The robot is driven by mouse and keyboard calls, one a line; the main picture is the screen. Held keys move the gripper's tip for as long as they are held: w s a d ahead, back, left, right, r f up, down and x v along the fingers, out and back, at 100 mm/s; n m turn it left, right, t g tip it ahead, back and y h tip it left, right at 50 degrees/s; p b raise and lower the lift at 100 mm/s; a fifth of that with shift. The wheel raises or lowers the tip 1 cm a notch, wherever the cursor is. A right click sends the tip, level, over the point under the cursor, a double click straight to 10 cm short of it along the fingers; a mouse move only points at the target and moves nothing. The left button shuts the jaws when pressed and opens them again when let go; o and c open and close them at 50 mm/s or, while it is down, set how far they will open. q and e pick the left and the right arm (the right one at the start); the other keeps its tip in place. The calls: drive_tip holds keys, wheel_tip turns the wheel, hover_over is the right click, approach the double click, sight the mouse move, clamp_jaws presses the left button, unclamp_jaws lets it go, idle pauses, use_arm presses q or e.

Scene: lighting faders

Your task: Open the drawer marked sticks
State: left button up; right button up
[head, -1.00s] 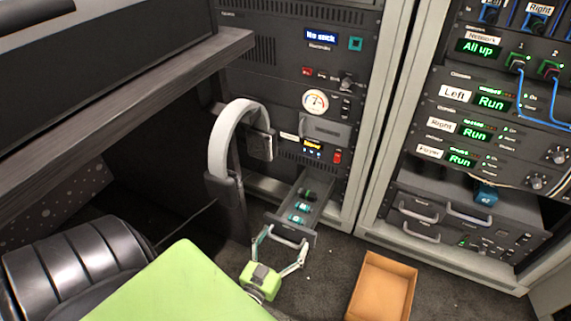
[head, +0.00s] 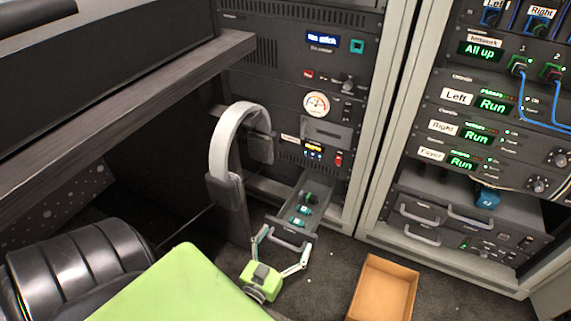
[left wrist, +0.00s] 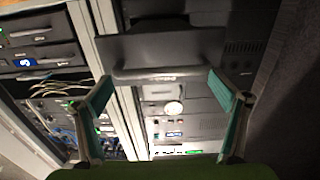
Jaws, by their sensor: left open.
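A dark drawer (head: 316,188) low in the middle rack is pulled out, with small teal-lit items (head: 302,210) inside. Its front (head: 293,236) carries a bar handle, which shows clearly in the left wrist view (left wrist: 160,74). A small label is there, too blurred to read. My left gripper (head: 285,242) is at the drawer front, its green-padded fingers open on either side of the handle. In the left wrist view the open fingers (left wrist: 161,88) stand wide apart, with the handle between and just beyond them; I cannot tell whether they touch. My right gripper is not in view.
An orange-brown open box (head: 384,290) stands on the floor to the right of the drawer. A headset (head: 226,150) hangs left of the drawer. The right rack has two shut handled drawers (head: 420,212).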

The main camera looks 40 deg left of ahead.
use_arm(q)
wheel_tip(320, 180, up, 8)
drive_tip(key=shift+r, duration=0.1)
idle(0.7)
